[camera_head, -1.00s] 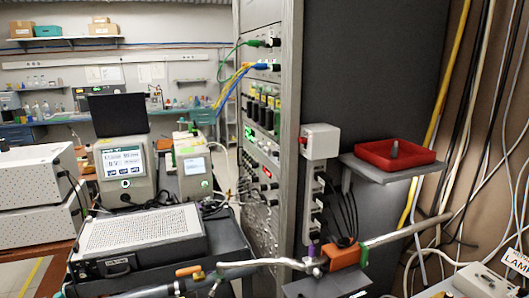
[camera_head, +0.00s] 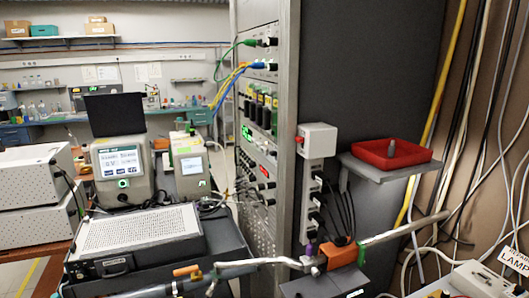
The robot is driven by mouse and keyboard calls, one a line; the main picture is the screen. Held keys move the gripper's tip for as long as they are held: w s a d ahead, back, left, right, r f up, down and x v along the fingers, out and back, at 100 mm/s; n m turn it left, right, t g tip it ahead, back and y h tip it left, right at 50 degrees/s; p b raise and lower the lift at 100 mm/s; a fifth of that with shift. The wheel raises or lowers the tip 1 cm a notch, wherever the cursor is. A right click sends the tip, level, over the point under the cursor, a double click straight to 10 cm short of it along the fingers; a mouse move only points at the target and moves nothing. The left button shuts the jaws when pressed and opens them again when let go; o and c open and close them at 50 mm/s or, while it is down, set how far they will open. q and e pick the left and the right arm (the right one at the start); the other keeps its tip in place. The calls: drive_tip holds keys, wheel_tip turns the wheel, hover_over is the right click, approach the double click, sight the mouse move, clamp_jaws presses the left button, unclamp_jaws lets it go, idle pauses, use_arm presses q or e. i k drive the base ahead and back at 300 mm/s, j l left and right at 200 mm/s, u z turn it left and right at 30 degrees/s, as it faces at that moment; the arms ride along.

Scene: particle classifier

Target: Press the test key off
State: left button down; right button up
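I cannot make out for certain which control is the test key. A tall grey rack (camera_head: 287,60) stands in the middle, with several modules, switches and cables on its left face. A small grey box (camera_head: 318,139) is on the rack's right side, with a red button (camera_head: 300,139) at its left edge. A white box (camera_head: 478,282) with small controls sits at the lower right, beside a sign reading "LAMP" (camera_head: 515,261).
A shelf with a red tray (camera_head: 372,163) juts out right of the rack. Cables hang at the right. Instruments (camera_head: 123,173) and a perforated case (camera_head: 137,230) stand left.

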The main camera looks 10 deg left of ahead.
sight(264, 150)
drive_tip(key=i+j, duration=0.7)
drive_tip(key=i, duration=0.15)
